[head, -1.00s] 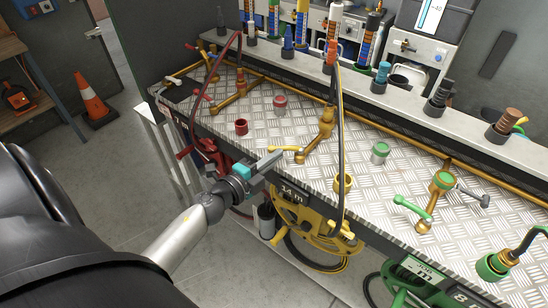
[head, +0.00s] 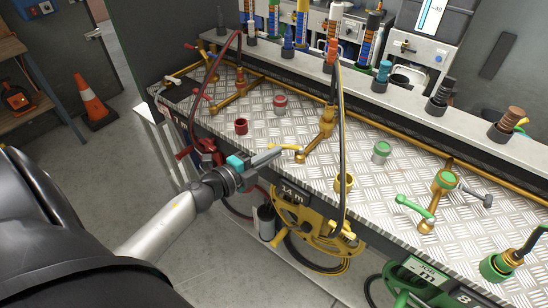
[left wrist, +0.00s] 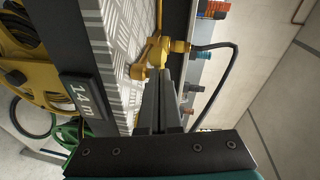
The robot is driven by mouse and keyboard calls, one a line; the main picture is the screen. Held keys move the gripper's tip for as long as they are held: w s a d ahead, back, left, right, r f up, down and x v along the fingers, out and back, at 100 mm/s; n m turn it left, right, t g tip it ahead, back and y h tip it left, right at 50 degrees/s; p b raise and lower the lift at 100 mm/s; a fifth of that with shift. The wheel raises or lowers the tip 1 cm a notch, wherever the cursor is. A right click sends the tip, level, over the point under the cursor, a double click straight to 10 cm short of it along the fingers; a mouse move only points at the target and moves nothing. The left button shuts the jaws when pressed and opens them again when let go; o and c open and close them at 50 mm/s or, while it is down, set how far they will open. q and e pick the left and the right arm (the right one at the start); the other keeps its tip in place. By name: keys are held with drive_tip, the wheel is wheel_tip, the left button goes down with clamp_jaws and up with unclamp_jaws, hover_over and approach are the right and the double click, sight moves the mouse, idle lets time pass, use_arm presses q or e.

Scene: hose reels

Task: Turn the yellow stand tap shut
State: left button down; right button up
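My right gripper is not in view.
The red tap (head: 238,92) is at left, the green-handled tap (head: 440,184) at right.

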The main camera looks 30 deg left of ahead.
use_arm(q)
drive_tip(key=w+a+m+g+h+b, duration=0.1)
drive_tip(key=m+h+b, duration=0.1)
drive_tip(key=b, duration=0.1)
drive_tip(key=w+a+m+g+h+b, duration=0.1)
drive_tip(key=m+h+b, duration=0.1)
drive_tip(key=h, duration=0.1)
drive_tip(key=w+a+m+g+h+b, duration=0.1)
drive_tip(key=m+h+b, duration=0.1)
drive_tip(key=b, duration=0.1)
drive_tip(key=shift+a+f+g+b, duration=0.1)
drive_tip(key=shift+f+g+b, duration=0.1)
drive_tip(key=shift+g+b, duration=0.15)
drive_tip(key=shift+w+g+h+b, duration=0.25)
drive_tip(key=shift+h+b, duration=0.25)
drive_tip(key=shift+w+a+r+b, duration=0.15)
drive_tip(key=shift+w+a+b, duration=0.05)
drive_tip(key=shift+w+b, duration=0.1)
